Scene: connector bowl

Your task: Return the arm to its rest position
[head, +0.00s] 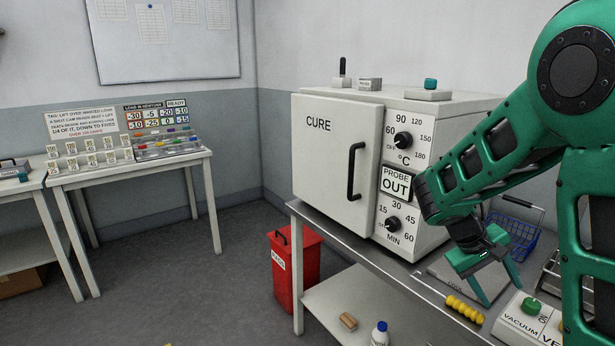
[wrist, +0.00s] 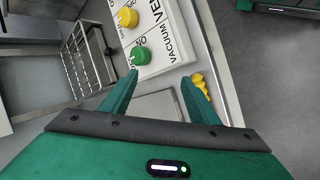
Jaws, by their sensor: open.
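My green arm comes in from the right in the head view. My gripper (head: 490,283) is open and empty above the metal bench (head: 437,299), in front of the white CURE oven (head: 337,150). In the wrist view, the two green fingers of my gripper (wrist: 158,88) stand apart with nothing between them. Past them lies a flat grey plate (wrist: 158,105) on the bench. I cannot tell whether the fingertips touch it.
Close by are a white VACUUM/VENT box (head: 528,322) with a green knob (head: 531,306), a yellow ridged item (head: 464,308), a blue basket (head: 517,236) and a wire rack (wrist: 88,60). A red bin (head: 296,270) stands left of the bench. The floor on the left is free.

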